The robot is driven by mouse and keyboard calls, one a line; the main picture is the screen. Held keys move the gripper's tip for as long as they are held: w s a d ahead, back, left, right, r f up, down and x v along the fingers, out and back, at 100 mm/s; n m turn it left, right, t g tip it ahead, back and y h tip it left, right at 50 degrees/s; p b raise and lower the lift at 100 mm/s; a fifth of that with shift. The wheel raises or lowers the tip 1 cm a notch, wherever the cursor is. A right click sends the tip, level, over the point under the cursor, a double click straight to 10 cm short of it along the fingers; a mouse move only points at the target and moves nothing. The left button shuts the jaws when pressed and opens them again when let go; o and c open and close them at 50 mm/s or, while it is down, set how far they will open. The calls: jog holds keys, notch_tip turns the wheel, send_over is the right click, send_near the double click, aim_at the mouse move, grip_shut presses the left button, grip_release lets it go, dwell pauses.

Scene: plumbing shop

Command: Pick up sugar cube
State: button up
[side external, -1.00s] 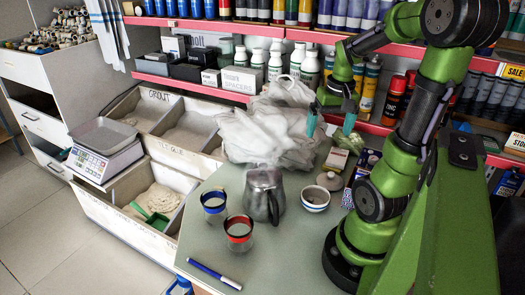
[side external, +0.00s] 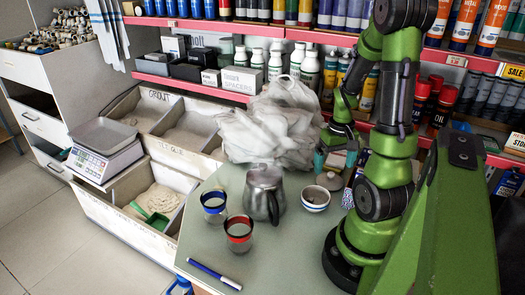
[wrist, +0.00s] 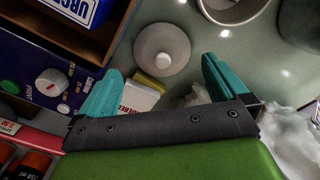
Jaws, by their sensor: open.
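I cannot make out a sugar cube clearly in either view. A small striped bowl (side external: 315,199) stands on the grey-green counter; in the wrist view its rim shows at the top edge (wrist: 231,14), cut off by the frame. Beside it is a round pale lid-like piece with a knob (wrist: 162,58), also seen in the side view (side external: 329,181). My gripper (side external: 334,168) is open and empty, low over the back of the counter. In the wrist view its teal fingertips (wrist: 163,64) spread on either side of the knobbed piece. A small white and yellow packet (wrist: 139,97) lies below it, partly hidden.
A metal jug (side external: 263,194) stands left of the bowl, with two glasses, one blue-banded (side external: 214,207) and one red-banded (side external: 239,234). A crumpled plastic bag (side external: 268,133) fills the back. Boxes (wrist: 48,70) crowd one side. The counter's front (side external: 285,255) is mostly clear.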

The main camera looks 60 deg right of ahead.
aim_at(331, 173)
jog(key=f, duration=0.5)
jog(key=shift+w, duration=0.2)
jog(key=shift+c, duration=0.3)
jog(key=c, duration=0.7)
